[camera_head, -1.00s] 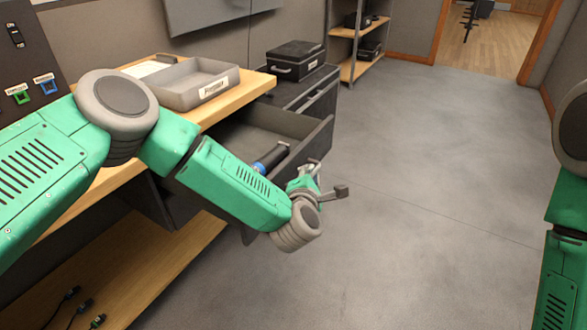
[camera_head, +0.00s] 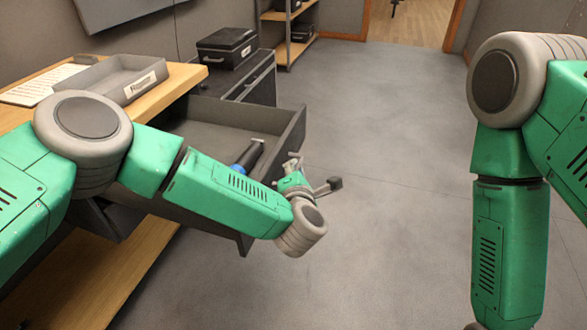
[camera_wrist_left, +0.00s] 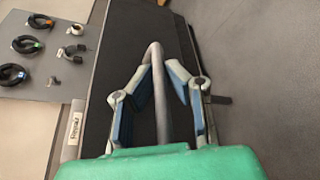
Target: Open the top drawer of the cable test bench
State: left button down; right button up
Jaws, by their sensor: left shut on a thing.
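The cable test bench has a wooden top (camera_head: 188,82), and its grey top drawer (camera_head: 250,116) stands pulled well out below it. A dark tool with a blue band (camera_head: 247,157) lies in the drawer. My left gripper (camera_head: 297,172) is at the drawer's front, partly hidden by my wrist. My right arm hangs at the right of the head view. Its gripper is out of frame.
A black case (camera_head: 227,47) sits on a dark cabinet (camera_head: 255,83) behind the drawer. The floor (camera_head: 390,150) in front of the drawer is clear.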

pick_arm(q)
jog(key=c, duration=1.6)
grip_release()
jog(key=shift+f, duration=0.2)
jog(key=shift+r, duration=0.1)
jog(key=v, duration=1.2)
